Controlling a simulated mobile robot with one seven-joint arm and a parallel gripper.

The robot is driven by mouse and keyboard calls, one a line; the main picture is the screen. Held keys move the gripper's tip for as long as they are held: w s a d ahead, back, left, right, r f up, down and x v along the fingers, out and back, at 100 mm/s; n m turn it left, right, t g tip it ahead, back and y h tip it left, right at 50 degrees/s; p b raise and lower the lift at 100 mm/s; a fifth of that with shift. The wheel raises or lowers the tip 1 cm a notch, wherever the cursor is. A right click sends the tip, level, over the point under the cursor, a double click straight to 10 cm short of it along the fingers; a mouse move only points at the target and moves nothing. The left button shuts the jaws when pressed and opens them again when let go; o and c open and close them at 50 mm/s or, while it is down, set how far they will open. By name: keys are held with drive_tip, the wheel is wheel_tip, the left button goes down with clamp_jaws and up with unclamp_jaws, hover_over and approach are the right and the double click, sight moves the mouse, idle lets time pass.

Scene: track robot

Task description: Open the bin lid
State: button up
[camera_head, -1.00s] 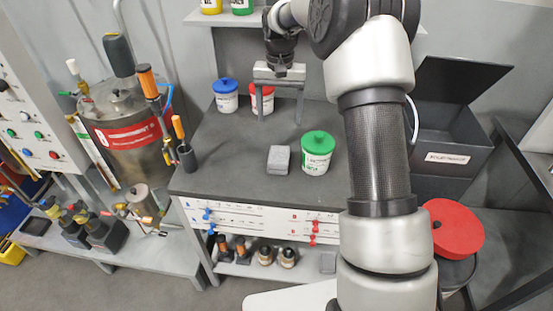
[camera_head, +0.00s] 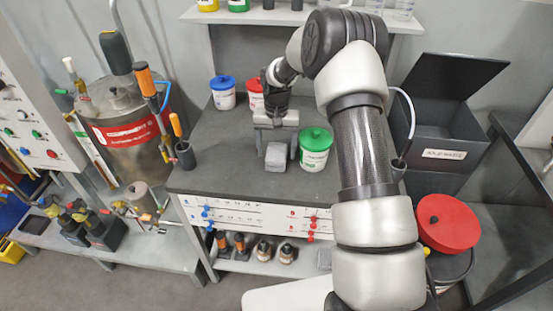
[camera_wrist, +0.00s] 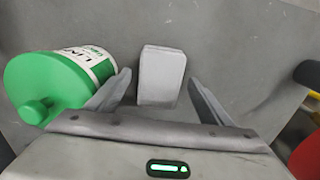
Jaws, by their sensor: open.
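The dark grey bin (camera_head: 440,152) with a white label stands at the right of the bench. Its flat dark lid (camera_head: 458,75) is raised and tilted back, so the bin is open. My gripper (camera_head: 277,151) is over the bench, well left of the bin, pointing down. Its jaws are apart, also in the wrist view (camera_wrist: 160,88). A light grey block (camera_head: 276,158) lies on the bench, and in the wrist view the block (camera_wrist: 161,75) shows between the fingertips. The jaws are not closed on it.
A green-lidded white tub (camera_head: 315,152) stands just right of the block, close to one finger. A blue-lidded tub (camera_head: 223,93) and a red-lidded tub (camera_head: 255,97) stand behind. A round red lid (camera_head: 447,223) is at lower right. The bench's left front (camera_head: 222,160) is clear.

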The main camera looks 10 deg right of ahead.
drive_tip(key=shift+f, duration=0.95)
drive_tip(key=c, duration=1.2)
drive_tip(key=shift+o, duration=0.2)
drive_tip(key=shift+r, duration=0.1)
